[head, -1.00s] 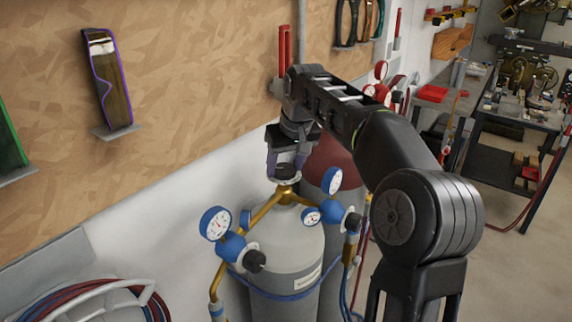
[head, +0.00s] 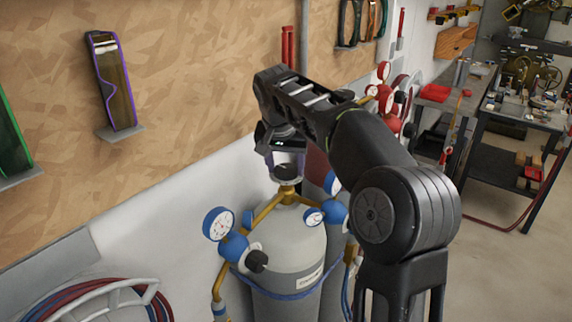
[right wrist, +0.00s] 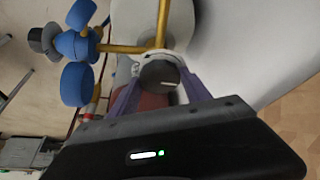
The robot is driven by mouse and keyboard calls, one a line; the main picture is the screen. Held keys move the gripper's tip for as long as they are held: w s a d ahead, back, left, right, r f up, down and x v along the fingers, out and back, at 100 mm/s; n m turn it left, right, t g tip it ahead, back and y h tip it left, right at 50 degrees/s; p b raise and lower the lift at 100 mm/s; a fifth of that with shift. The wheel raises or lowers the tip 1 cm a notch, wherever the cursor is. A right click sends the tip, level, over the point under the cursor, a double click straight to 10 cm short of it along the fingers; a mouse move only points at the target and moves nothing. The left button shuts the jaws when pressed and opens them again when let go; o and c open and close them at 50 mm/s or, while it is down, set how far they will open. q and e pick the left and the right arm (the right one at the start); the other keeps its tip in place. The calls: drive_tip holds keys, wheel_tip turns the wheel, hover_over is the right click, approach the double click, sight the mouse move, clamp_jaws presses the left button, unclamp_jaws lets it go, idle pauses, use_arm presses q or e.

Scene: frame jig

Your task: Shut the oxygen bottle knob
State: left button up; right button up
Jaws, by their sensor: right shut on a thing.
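The grey oxygen bottle (head: 288,250) stands upright against the wall, with a brass valve and blue regulators (head: 236,246) on top. Its dark round knob (head: 287,173) sits above the brass fitting. My right gripper (head: 286,163) reaches down from above with its fingers on either side of the knob. In the right wrist view the purple fingers close on the knob (right wrist: 158,73), which has a light mark on its face. My left gripper is in neither view.
A dark red bottle (head: 317,163) stands behind the grey one, partly hidden by my right arm. Coiled hoses (head: 95,300) hang at the lower left. A cluttered workbench (head: 510,110) stands at the right.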

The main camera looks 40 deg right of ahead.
sight(284, 176)
drive_tip(key=o, duration=1.4)
drive_tip(key=shift+s+a+r, duration=0.1)
drive_tip(key=shift+a+r, duration=0.05)
drive_tip(key=shift+r, duration=0.35)
drive_tip(key=v, duration=0.4)
drive_tip(key=p+v, duration=0.1)
drive_tip(key=v, duration=0.1)
drive_tip(key=shift+s+a+r+p, duration=0.1)
drive_tip(key=shift+s+r+p, duration=0.05)
drive_tip(key=shift+r+p, duration=0.2)
